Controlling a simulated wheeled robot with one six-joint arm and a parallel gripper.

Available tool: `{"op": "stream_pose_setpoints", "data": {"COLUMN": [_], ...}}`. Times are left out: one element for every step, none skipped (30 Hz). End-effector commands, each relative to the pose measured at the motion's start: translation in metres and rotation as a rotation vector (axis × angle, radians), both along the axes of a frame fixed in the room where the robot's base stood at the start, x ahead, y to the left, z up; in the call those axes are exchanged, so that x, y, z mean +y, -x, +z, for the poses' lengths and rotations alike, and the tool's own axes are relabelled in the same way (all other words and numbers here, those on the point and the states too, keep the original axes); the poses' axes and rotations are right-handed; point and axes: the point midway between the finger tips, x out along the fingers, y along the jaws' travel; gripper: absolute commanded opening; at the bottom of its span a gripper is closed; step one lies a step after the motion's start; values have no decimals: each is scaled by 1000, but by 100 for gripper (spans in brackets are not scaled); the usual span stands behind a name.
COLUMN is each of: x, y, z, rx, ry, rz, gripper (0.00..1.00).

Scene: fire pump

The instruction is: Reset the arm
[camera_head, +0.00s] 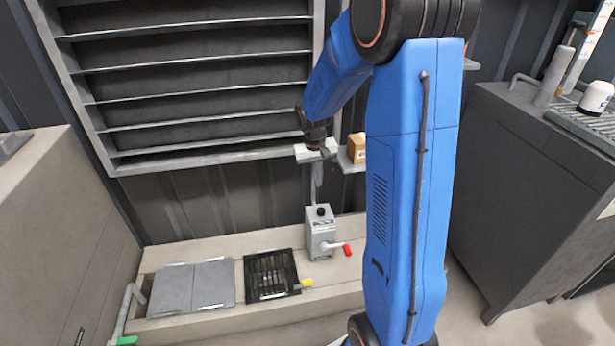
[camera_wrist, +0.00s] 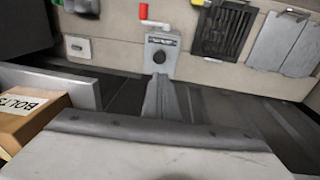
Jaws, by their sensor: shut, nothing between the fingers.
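My blue arm stands upright in the right middle of the head view and bends over to the left at the top. My gripper (camera_head: 317,185) hangs at its end, pointing down, shut and empty, above a grey box with a black knob (camera_head: 321,230) and a red-tipped crank handle (camera_head: 340,248). In the wrist view the shut fingers (camera_wrist: 161,85) point toward the same grey box (camera_wrist: 162,55). From these views I cannot tell the exact gap between fingertips and box.
A cardboard box (camera_head: 356,147) sits on a small shelf close to my gripper; it reads "BOLTS" in the wrist view (camera_wrist: 25,112). A black grate (camera_head: 270,275) and grey plates (camera_head: 193,287) lie on the low ledge. A dark cabinet (camera_head: 530,170) stands right, a louvred panel (camera_head: 195,75) behind.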

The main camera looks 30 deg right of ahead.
Motion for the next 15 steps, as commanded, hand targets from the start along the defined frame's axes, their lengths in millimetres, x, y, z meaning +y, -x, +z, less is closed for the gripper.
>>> {"op": "stream_pose_setpoints", "data": {"x": [0, 0, 0, 0, 0, 1, 1, 2, 4, 6, 8, 12, 15, 19, 23], "y": [0, 0, 0, 0, 0, 1, 1, 2, 5, 7, 10, 15, 20, 24, 31], "z": [1, 2, 2, 2, 2, 3, 4, 6, 11, 15, 20, 27, 33, 40, 49], "rx": [0, 0, 0, 1, 0, 0, -2, -4, -8, -13, -17, -24, -31, -38, -48], "ry": [0, 0, 0, 0, 0, 0, 0, 0, 1, 0, 1, 0, 0, 0, 0], "rz": [0, 0, 0, 0, 0, 1, 1, 2, 5, 9, 11, 17, 22, 27, 35], "gripper": [0, 0, 0, 0, 0, 0, 0, 0, 0, 0, 0, 0, 0, 0, 0]}}
